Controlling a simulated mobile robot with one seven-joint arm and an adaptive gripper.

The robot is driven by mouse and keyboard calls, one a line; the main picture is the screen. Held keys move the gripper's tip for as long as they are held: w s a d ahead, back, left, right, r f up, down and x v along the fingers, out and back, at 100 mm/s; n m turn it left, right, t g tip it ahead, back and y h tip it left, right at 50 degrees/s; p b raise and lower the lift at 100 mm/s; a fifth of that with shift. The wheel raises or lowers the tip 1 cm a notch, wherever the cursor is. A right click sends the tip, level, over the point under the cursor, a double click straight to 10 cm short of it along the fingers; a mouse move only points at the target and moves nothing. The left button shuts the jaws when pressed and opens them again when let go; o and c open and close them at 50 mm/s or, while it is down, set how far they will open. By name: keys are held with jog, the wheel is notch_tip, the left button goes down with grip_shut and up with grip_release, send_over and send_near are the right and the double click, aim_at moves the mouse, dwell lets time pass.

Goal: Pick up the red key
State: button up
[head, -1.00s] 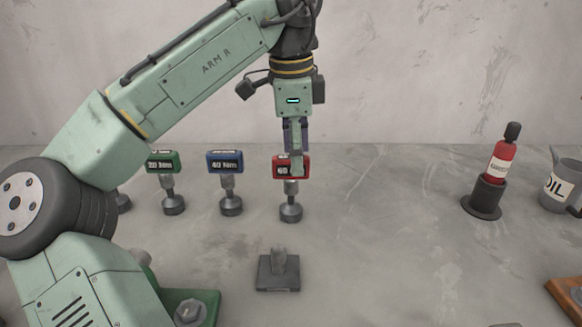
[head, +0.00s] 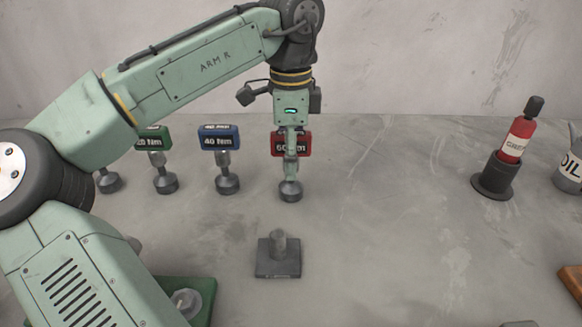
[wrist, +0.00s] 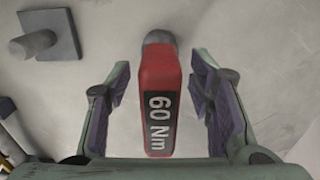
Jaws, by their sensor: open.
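The red key (head: 304,145) is labelled 60 Nm and stands upright on a round grey base (head: 290,191) on the grey surface. My gripper (head: 291,165) is right at it, pointing down, and hides part of its red head in the head view. In the wrist view the red key (wrist: 159,95) lies between the two open fingers of my gripper (wrist: 164,95), with a gap on each side. The fingers do not touch it.
A blue 40 Nm key (head: 220,140) and a green key (head: 152,140) stand to the left. A grey block with a peg (head: 278,262) is in front. A red grease tube in a holder (head: 510,155) and an oil can (head: 570,170) are at right.

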aim_at(290, 192)
jog(key=shift+f, duration=1.3)
jog(key=shift+c, duration=0.5)
jog(key=shift+r, duration=0.1)
grip_shut()
